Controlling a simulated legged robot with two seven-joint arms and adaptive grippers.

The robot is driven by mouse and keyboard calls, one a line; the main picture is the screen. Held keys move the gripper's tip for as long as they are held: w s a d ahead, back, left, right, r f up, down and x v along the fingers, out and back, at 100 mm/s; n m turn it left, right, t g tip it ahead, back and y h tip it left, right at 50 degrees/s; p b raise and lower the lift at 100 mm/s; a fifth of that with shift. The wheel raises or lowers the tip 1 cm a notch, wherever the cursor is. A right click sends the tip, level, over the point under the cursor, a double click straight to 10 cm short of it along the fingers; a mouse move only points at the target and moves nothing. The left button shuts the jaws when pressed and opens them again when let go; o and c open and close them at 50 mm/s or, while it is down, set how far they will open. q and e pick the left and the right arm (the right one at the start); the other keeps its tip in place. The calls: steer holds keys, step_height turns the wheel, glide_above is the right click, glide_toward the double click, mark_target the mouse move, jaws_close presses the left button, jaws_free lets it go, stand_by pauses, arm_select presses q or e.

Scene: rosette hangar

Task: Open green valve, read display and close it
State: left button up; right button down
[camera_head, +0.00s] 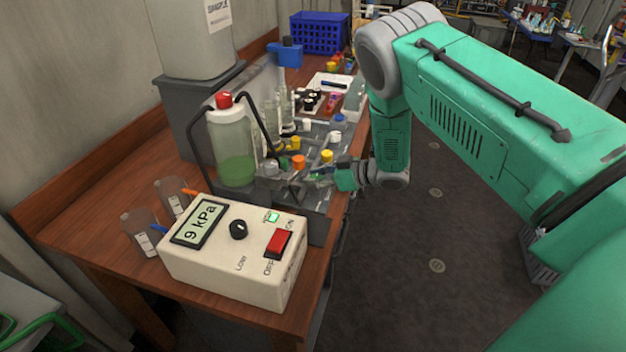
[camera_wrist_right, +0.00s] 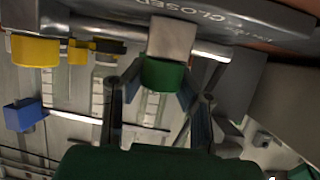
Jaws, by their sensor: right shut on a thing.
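The green valve knob (camera_wrist_right: 165,75) shows in the right wrist view, below a pale metal stem. My right gripper (camera_head: 323,180) reaches in from the right to the valve panel in the head view. In the wrist view its two fingers (camera_wrist_right: 160,98) stand on either side of the green knob, shut on it. In the head view the gripper and nearby fittings make the knob hard to tell. The display (camera_head: 200,222) on the cream box reads 9 kPa. My left gripper is out of view.
The cream box (camera_head: 228,270) has a black dial, red switch and lit green lamp. Yellow and orange knobs (camera_head: 298,162) crowd the panel beside my right gripper. A bottle of green liquid (camera_head: 232,145) stands behind. "CLOSED" lettering (camera_wrist_right: 222,16) shows above the knob.

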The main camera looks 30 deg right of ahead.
steer(key=shift+s+d+f+n+g+y+b, duration=0.1)
steer(key=shift+n+g+y+b, duration=0.15)
steer(key=shift+n+g+y, duration=0.15)
steer(key=shift+s+f+n+g+y+b, duration=0.1)
steer(key=shift+n+g+y+b, duration=0.2)
steer(key=shift+n+g, duration=0.15)
steer(key=n+g+y+b, duration=0.2)
steer(key=n, duration=0.1)
steer(key=shift+d+f, duration=0.15)
steer(key=shift+d, duration=0.05)
steer(key=n+g+y+b, duration=0.1)
steer(key=n+g+b, duration=0.2)
steer(key=g+b, duration=0.1)
steer(key=shift+n+g+y, duration=0.25)
steer(key=shift+y, duration=0.15)
steer(key=shift+r+n+g+b, duration=0.2)
steer(key=shift+n+g+b, duration=0.65)
steer(key=shift+b, duration=0.25)
steer(key=shift+r, duration=0.1)
steer(key=c, duration=1.4)
jaws_free()
steer(key=shift+o, duration=1.1)
steer(key=shift+d, duration=0.25)
